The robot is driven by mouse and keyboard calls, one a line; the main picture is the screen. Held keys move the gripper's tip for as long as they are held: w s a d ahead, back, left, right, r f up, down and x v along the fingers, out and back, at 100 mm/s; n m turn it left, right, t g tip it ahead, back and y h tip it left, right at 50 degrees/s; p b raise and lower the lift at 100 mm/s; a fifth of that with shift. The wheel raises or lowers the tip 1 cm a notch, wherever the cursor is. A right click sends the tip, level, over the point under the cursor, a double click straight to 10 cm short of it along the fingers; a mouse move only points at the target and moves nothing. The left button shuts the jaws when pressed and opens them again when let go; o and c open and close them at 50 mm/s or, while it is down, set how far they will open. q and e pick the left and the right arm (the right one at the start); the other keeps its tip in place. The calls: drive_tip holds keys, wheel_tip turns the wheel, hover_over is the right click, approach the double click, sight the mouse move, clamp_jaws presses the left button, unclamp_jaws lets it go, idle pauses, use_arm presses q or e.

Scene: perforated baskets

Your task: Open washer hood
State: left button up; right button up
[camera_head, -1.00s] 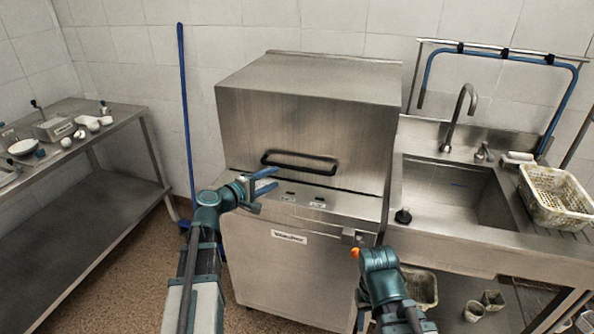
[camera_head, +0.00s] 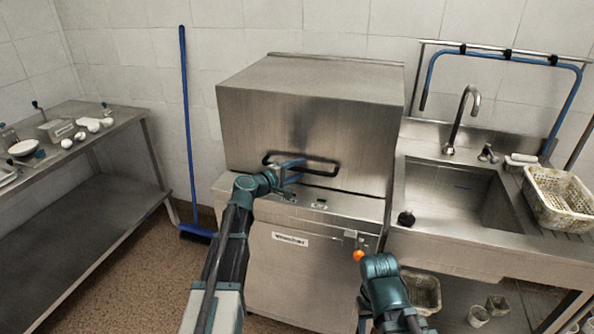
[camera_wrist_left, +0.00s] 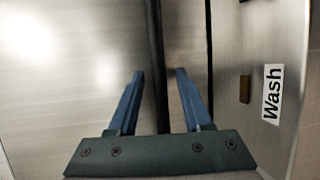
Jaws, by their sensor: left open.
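The washer hood (camera_head: 300,125) is a large steel box, down on the washer body (camera_head: 290,265). Its black bar handle (camera_head: 325,164) runs across the lower front. My left gripper (camera_head: 293,170) is at the left half of the handle. In the left wrist view, the dark handle bar (camera_wrist_left: 155,60) runs between the two blue fingers of the left gripper (camera_wrist_left: 158,90). The fingers are open with gaps on both sides of the bar.
A sink (camera_head: 450,195) with a tap and a perforated basket (camera_head: 560,198) stand to the right. A steel table (camera_head: 80,150) with small items is at the left. A blue broom (camera_head: 188,130) leans on the wall beside the washer. A "Wash" label (camera_wrist_left: 272,93) is on the panel.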

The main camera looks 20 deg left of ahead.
use_arm(q)
drive_tip(key=shift+c, duration=0.3)
clamp_jaws()
idle(1.1)
